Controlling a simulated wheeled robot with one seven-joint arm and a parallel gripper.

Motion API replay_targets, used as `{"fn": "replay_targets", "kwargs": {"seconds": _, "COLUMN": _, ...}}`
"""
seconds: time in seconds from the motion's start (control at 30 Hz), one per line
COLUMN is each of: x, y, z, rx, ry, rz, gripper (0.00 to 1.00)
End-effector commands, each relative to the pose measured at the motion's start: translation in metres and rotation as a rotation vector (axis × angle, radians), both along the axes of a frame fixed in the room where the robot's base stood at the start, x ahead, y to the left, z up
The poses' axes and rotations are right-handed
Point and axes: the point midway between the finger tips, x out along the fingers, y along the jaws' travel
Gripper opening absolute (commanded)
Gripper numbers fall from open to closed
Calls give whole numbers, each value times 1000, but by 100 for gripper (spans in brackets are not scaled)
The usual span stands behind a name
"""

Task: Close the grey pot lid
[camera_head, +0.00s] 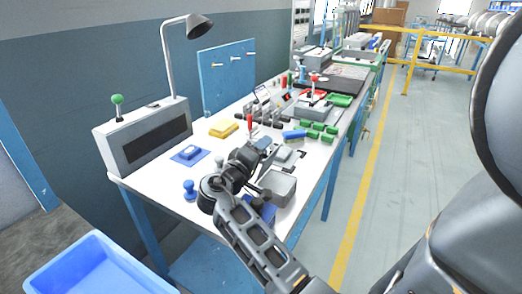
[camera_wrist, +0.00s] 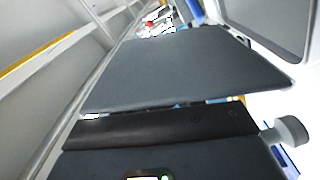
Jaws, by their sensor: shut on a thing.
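The grey pot (camera_head: 278,188) is a squarish, rounded grey box near the front right edge of the white bench. My gripper (camera_head: 267,147) is just beyond and left of it, reached over the bench, with its jaws shut. The jaws appear to be on the grey pot lid, but the contact itself is hidden. In the wrist view a flat dark grey plate (camera_wrist: 185,70) fills the middle, beyond a black bar. I cannot tell whether this plate is the lid or part of my gripper. A pale-rimmed grey panel (camera_wrist: 270,22) shows at upper right.
Green blocks (camera_head: 318,131) and a blue block (camera_head: 294,135) lie beyond my gripper. A blue knob (camera_head: 190,189), a blue pad (camera_head: 190,157) and a yellow block (camera_head: 223,128) lie to the left. A lamp (camera_head: 195,27) rises behind. A blue bin (camera_head: 95,265) stands at lower left.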

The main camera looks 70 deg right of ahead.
Motion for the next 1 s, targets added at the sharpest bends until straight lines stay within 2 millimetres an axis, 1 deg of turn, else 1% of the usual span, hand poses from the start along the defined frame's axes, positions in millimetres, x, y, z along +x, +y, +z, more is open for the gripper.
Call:
{"fn": "replay_targets", "kwargs": {"seconds": 0.17, "x": 0, "y": 1, "z": -2, "rx": 4, "ry": 3, "rz": 0, "gripper": 0}}
{"fn": "replay_targets", "kwargs": {"seconds": 0.2, "x": 0, "y": 1, "z": -2, "rx": 4, "ry": 3, "rz": 0, "gripper": 39}}
{"fn": "replay_targets", "kwargs": {"seconds": 0.43, "x": 0, "y": 0, "z": -1, "rx": 3, "ry": 2, "rz": 1, "gripper": 61}}
{"fn": "replay_targets", "kwargs": {"seconds": 0.67, "x": 0, "y": 0, "z": 0, "rx": 1, "ry": 2, "rz": 0, "gripper": 62}}
{"fn": "replay_targets", "kwargs": {"seconds": 0.77, "x": 0, "y": 0, "z": 4, "rx": 0, "ry": 0, "rz": 0, "gripper": 62}}
{"fn": "replay_targets", "kwargs": {"seconds": 0.87, "x": 1, "y": 0, "z": 14, "rx": 1, "ry": -1, "rz": 0, "gripper": 62}}
{"fn": "replay_targets", "kwargs": {"seconds": 0.97, "x": 1, "y": 1, "z": 34, "rx": -3, "ry": -4, "rz": 2, "gripper": 62}}
{"fn": "replay_targets", "kwargs": {"seconds": 1.0, "x": 1, "y": 1, "z": 43, "rx": -4, "ry": -6, "rz": 2, "gripper": 62}}
